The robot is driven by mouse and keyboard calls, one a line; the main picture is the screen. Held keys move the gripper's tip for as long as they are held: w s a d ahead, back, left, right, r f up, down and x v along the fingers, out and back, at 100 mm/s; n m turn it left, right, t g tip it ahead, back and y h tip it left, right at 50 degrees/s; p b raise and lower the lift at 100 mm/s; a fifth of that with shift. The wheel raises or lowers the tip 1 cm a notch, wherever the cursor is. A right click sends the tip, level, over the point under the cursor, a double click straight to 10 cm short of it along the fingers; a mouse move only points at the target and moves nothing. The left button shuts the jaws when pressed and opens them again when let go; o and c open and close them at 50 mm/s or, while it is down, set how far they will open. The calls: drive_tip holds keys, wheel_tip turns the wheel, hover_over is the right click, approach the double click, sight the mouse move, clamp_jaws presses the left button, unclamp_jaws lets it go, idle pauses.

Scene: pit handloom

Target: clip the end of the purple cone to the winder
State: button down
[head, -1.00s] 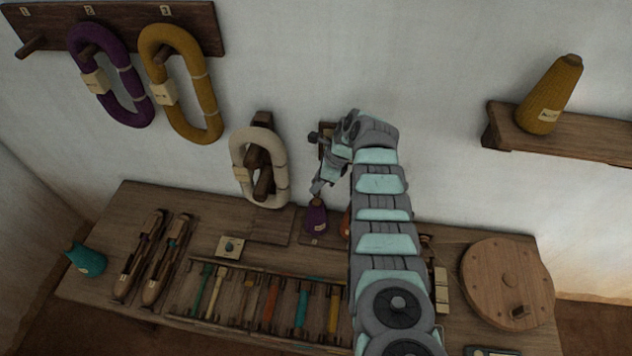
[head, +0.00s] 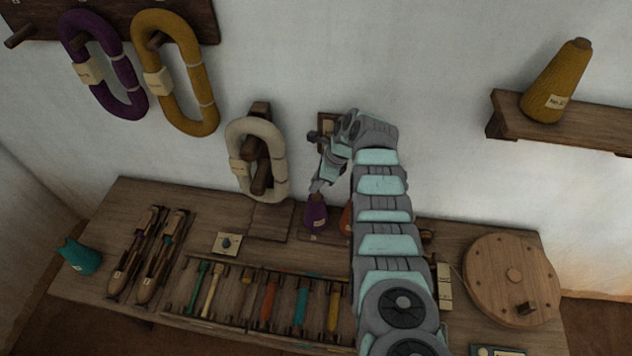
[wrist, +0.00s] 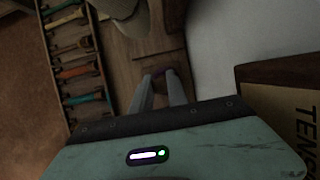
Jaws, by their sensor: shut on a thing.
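The purple cone (head: 316,216) stands upright on the bench near the wall, left of my arm. My gripper (head: 316,188) points down at its top, with the fingers close together and shut on it. In the wrist view my gripper (wrist: 163,78) has a small patch of the purple cone (wrist: 158,72) between its fingertips. I cannot tell whether they hold the tip or only its yarn end. A round wooden wheel with a crank knob, seemingly the winder (head: 493,272), stands on the right of the bench. A thin line runs toward its left edge.
My arm hides part of the bench, and an orange cone (head: 345,220) shows partly behind it. A rack of coloured bobbins (head: 262,300) lies in front. A cream skein (head: 238,150) hangs on a wall peg. A yellow cone (head: 556,82) stands on a shelf (head: 590,130).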

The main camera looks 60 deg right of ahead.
drive_tip(key=shift+r, duration=0.1)
wheel_tip(320, 180, up, 5)
drive_tip(key=p, duration=0.5)
drive_tip(key=shift+p, duration=0.3)
